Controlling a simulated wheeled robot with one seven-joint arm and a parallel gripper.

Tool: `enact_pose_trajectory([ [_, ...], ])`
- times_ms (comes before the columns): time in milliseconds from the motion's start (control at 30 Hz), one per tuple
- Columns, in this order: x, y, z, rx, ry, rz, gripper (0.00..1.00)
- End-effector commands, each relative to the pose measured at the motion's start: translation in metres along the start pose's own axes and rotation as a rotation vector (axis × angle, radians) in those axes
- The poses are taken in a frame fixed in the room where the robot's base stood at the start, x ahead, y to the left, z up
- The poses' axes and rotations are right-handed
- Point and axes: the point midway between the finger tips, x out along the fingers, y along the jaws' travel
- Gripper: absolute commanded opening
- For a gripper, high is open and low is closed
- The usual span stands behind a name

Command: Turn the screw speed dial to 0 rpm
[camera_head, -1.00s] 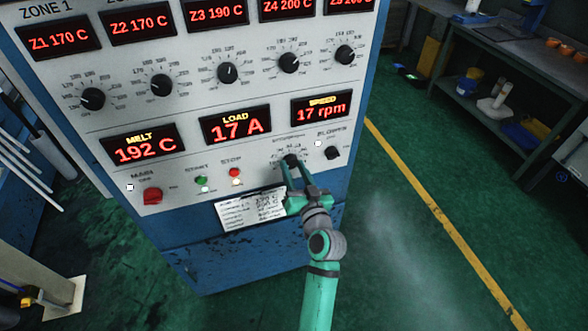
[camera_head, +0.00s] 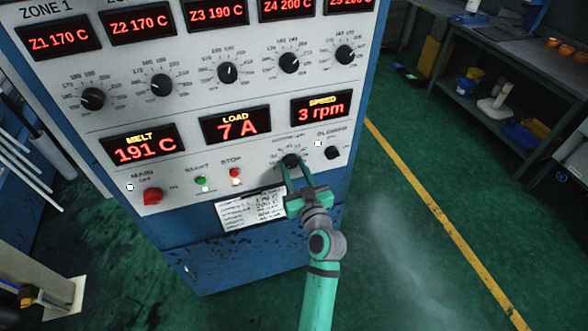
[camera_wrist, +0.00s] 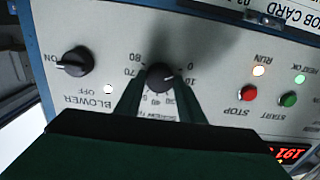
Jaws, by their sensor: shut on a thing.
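The screw speed dial (camera_head: 291,161) is a black knob on the lower right of the white panel, and it also shows in the wrist view (camera_wrist: 160,77). In the wrist view its pale pointer mark lies between the 0 and 10 marks, close to 0. My gripper (camera_head: 293,171) is shut on the dial, one finger on each side, as the wrist view also shows (camera_wrist: 158,88). The speed display (camera_head: 322,108) above reads 3 rpm. The load display (camera_head: 235,125) reads 7 A and the melt display (camera_head: 143,146) 191 C.
The blower knob (camera_head: 333,153) sits just right of the dial. The red stop button (camera_head: 235,172) and green start button (camera_head: 201,180) are to its left, with a red main switch (camera_head: 153,196) farther left. A job card (camera_head: 250,208) hangs below. Green floor is open at right.

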Motion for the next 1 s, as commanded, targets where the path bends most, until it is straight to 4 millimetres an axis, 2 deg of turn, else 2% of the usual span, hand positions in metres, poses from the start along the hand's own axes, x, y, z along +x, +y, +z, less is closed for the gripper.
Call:
enact_pose_trajectory([
  [100,0.000,0.000,0.002,-0.001,-0.004,0.000,0.13],
  [133,0.000,0.000,0.002,-0.001,-0.004,0.000,0.38],
  [200,0.000,0.000,0.002,0.000,-0.003,0.000,0.54],
  [500,-0.001,0.000,0.001,0.001,-0.001,0.000,0.54],
  [633,-0.009,0.000,0.001,0.002,-0.001,0.001,0.54],
  [767,-0.028,0.000,0.001,0.002,-0.002,0.001,0.54],
  [1000,-0.074,0.000,0.002,0.002,-0.003,0.002,0.54],
])
